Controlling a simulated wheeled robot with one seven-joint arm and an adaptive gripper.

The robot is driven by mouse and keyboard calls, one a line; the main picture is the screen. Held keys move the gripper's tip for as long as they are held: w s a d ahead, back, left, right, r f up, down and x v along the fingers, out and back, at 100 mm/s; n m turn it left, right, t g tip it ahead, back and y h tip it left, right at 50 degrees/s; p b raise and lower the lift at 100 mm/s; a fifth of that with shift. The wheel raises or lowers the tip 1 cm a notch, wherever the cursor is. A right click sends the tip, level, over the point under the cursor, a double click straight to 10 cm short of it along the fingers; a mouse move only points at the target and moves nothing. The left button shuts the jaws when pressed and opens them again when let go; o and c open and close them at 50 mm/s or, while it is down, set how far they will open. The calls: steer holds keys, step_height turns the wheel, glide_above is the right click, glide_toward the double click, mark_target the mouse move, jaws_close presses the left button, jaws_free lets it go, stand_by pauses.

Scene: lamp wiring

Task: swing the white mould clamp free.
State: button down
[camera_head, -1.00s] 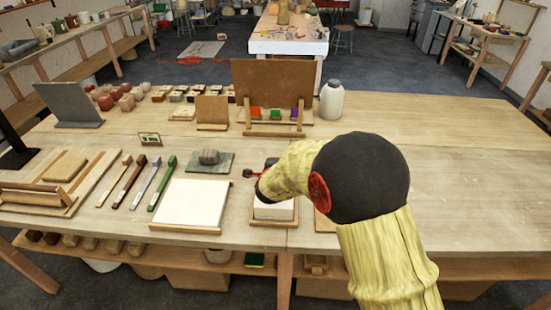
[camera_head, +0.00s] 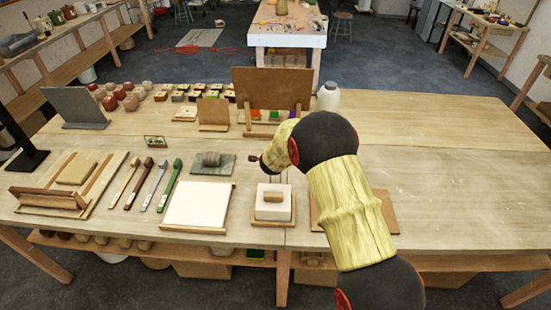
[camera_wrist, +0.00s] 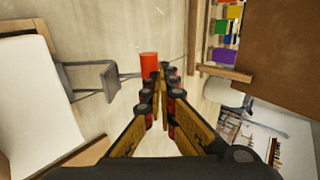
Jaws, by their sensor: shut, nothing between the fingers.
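The white mould (camera_head: 272,210) sits on a small wooden base board with a wooden block (camera_head: 273,197) on top. It also shows at the left of the wrist view (camera_wrist: 35,95). A grey clamp frame (camera_wrist: 95,78) lies beside the mould in the wrist view, and a red cylindrical handle (camera_wrist: 149,66) stands past its end. My gripper (camera_wrist: 160,73) is shut and empty, its fingertips close to the red handle; I cannot tell whether they touch. In the head view my gripper (camera_head: 258,160) is small and dark, at the mould's far side, and the arm partly hides this area.
A white slab (camera_head: 198,204) lies left of the mould. A grey-green mat (camera_head: 212,164) with a roll stands behind it. An upright brown board (camera_head: 272,88) with coloured blocks and a white jar (camera_head: 328,97) stand behind. The table right of my arm is mostly clear.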

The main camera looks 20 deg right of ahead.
steer(key=shift+x, duration=1.2)
steer(key=shift+w+r, duration=0.15)
steer(key=shift+w, duration=0.05)
